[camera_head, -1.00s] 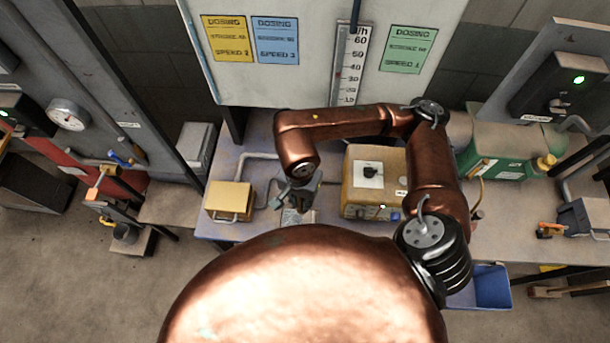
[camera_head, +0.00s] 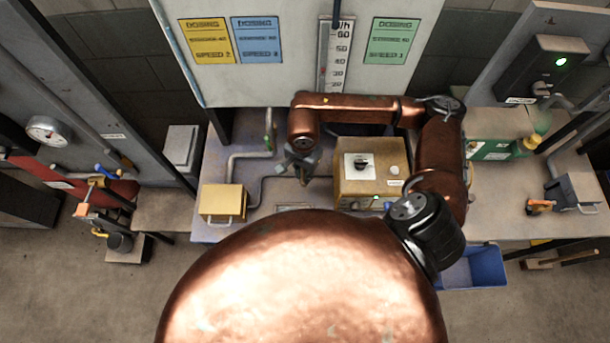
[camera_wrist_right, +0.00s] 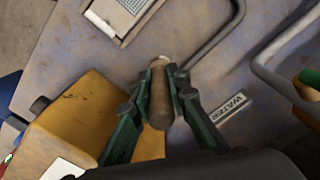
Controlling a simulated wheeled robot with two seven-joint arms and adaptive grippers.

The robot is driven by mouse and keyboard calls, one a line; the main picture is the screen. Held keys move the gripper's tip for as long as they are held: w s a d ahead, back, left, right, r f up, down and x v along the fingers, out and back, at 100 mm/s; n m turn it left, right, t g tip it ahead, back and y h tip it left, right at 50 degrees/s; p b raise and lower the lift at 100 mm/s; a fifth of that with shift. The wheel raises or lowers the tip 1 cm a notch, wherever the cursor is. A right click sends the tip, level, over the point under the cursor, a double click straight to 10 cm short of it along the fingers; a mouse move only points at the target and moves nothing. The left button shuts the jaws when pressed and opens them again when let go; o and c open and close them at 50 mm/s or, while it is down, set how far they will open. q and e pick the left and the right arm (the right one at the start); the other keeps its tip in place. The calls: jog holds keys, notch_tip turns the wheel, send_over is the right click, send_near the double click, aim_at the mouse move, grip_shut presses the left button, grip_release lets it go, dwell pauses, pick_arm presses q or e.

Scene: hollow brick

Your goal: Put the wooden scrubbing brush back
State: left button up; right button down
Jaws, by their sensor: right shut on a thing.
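My right gripper (camera_head: 303,166) is above the bench, between the small yellow box and the larger yellow control box. In the right wrist view my right gripper (camera_wrist_right: 160,88) has its green fingers shut on a brown, rounded wooden piece. It looks like the handle of the wooden scrubbing brush (camera_wrist_right: 160,100). The bristles do not show, and the brush is too small to make out clearly in the head view. The held piece appears above the bench top. My left gripper is not in view.
The yellow control box (camera_head: 370,177) stands right of my gripper, the small yellow box (camera_head: 222,202) left. Bent grey pipes (camera_head: 250,155) run between. A blue bin (camera_head: 478,268) is at the bench's front right. A broom-like thing (camera_head: 560,259) lies on the floor.

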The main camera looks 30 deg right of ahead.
jog(key=shift+w+d+f, duration=0.4)
jog(key=shift+d+f, duration=0.1)
jog(key=shift+f, duration=0.3)
jog(key=shift+w+d+f+p, duration=0.15)
jog(key=shift+f+p, duration=0.2)
jog(key=shift+f, duration=1.4)
jog(key=shift+f, duration=0.1)
jog(key=shift+f, duration=0.1)
jog(key=c, duration=1.8)
grip_release()
jog(key=shift+c, duration=0.2)
notch_tip(320, 180, up, 12)
jog(key=shift+r+b, duration=0.25)
jog(key=shift+b, duration=0.2)
